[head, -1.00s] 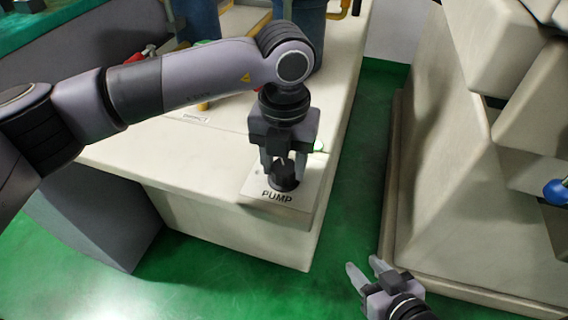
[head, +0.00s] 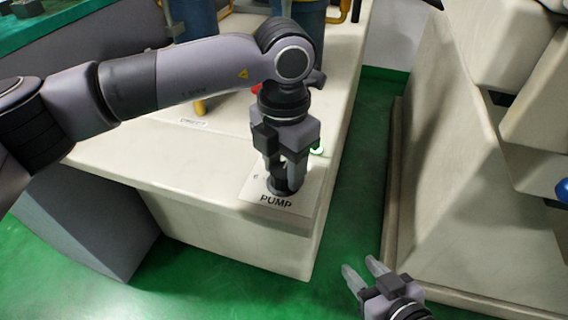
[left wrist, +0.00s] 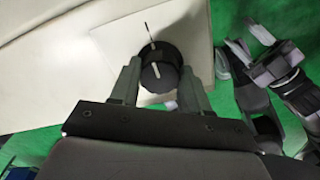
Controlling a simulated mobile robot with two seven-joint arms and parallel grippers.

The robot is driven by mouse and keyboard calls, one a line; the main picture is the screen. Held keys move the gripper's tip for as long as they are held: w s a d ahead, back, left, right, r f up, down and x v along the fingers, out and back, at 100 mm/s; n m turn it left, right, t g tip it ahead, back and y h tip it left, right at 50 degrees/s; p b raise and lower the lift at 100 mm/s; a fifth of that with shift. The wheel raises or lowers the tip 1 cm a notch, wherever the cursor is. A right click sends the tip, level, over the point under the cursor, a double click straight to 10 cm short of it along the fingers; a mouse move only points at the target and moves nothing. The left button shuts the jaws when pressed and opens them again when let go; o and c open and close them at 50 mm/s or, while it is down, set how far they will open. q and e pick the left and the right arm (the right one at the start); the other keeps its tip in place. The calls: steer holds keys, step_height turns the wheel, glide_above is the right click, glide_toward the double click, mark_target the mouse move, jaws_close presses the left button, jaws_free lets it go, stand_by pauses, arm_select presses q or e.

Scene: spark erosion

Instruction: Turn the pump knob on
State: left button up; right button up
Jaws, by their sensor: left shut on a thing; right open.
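The black pump knob (head: 281,187) sits on a pale plate (head: 250,191) lettered PUMP, near the front corner of the cream bench. My left gripper (head: 284,184) points down over the knob, shut on it with one finger on each side. In the left wrist view the knob (left wrist: 158,68) lies between the fingertips, with a white pointer line on it and a dark mark on the plate beyond. My right gripper (head: 362,272) is open and empty, low over the green floor. Part of the knob is hidden by my left fingers in the head view.
The cream bench (head: 150,155) carries blue cylinders (head: 308,30) and a yellow pipe at the back. A small green-lit round part (head: 317,150) is beside my left gripper. A large cream machine (head: 450,150) stands at the right, across a strip of green floor.

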mark_target(284, 169)
stand_by(0.3)
arm_select(q)
steer(key=o, duration=1.1)
steer(key=shift+c, duration=0.2)
steer(key=shift+r, duration=0.1)
steer(key=shift+r, duration=0.3)
step_height(284, 169, up, 5)
steer(key=shift+r+p, duration=0.1)
steer(key=shift+p, duration=0.55)
steer(key=shift+r, duration=0.65)
arm_select(e)
steer(key=shift+s+d+f+h, duration=0.3)
steer(key=shift+s+d+f, duration=0.1)
steer(key=shift+d, duration=0.15)
steer(key=shift+w, duration=0.1)
